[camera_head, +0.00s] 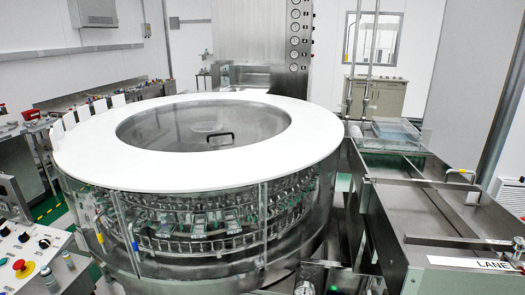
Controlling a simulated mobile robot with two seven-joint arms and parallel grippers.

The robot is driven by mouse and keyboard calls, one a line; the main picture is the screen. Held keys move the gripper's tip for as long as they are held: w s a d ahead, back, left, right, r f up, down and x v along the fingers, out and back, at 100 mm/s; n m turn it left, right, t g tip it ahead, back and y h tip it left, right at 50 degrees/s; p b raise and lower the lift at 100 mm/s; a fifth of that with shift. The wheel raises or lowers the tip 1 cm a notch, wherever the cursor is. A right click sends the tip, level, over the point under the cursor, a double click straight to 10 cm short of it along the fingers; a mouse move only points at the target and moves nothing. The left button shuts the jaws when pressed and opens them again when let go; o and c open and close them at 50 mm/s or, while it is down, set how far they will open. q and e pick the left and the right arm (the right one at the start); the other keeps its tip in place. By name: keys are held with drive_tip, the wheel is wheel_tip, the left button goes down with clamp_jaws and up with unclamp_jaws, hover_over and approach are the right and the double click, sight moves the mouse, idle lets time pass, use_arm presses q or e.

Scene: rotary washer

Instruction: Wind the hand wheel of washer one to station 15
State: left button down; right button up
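The large round rotary washer (110,168) fills the middle of the head view. It has a white ring-shaped top, a clear side wall and rows of metal holders inside (215,226). A dark handle (220,136) lies on the recessed clear centre of the top. I cannot make out a hand wheel or any station number. Neither of my grippers is in view.
A control panel (35,250) with a red button stands at the lower left. A steel conveyor (425,212) runs along the right. A steel cabinet with gauges (245,35) stands behind the washer. A small round gauge (305,288) shows at the bottom edge.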

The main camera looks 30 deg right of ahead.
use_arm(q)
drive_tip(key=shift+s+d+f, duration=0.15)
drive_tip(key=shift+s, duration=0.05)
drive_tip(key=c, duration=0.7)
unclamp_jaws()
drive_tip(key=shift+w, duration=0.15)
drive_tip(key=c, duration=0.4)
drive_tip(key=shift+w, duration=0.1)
